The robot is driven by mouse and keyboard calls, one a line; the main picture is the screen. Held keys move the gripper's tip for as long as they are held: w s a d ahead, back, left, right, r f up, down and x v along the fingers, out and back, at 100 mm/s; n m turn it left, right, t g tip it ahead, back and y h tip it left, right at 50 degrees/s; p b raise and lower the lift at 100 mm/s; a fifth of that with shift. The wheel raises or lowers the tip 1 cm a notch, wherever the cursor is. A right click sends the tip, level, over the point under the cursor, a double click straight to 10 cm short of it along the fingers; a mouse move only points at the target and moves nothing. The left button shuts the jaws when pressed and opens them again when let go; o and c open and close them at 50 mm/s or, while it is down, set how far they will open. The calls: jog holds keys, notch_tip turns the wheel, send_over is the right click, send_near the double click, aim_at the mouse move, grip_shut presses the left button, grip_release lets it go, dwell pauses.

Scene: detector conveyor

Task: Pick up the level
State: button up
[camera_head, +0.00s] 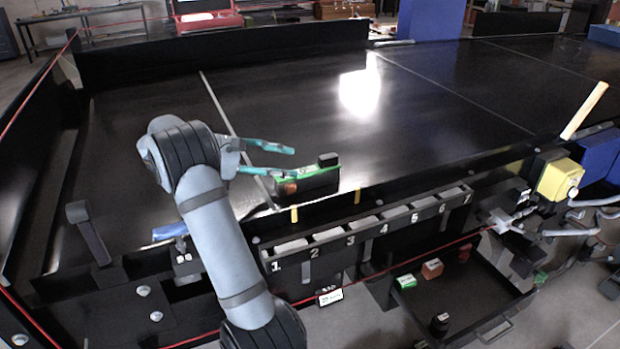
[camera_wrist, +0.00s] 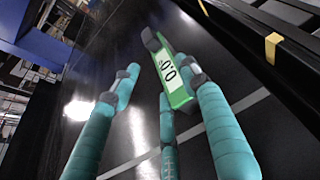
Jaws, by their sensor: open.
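The level (camera_head: 318,183) is a dark block with green edges lying on the black conveyor, near its front edge behind the numbered bins. In the wrist view the level (camera_wrist: 178,72) shows a green body, a white face reading "0.0" and a dark end. My gripper (camera_head: 314,160) has teal fingers spread apart and reaches over the level from the left. One finger crosses in front of part of the level in the head view. In the wrist view my gripper (camera_wrist: 160,85) has its fingers spread around the near part of the level. I cannot tell whether any finger touches it.
A row of numbered bins (camera_head: 330,236) runs along the conveyor's front edge, with yellow tabs (camera_head: 294,214) on the rail. A lower tray (camera_head: 478,301) holds small boxes and a dark bottle. A yellow box (camera_head: 558,180) stands right. The conveyor (camera_head: 290,95) behind the level is clear.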

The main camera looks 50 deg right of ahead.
aim_at(308, 168)
jog(key=p+x, duration=0.1)
jog(key=x, duration=0.6)
jog(key=shift+s+d+f+p, duration=0.1)
jog(key=shift+d+f+p, duration=0.1)
jog(key=shift+d+p, duration=0.15)
jog(key=shift+a, duration=0.15)
grip_shut()
jog(key=shift+r, duration=0.1)
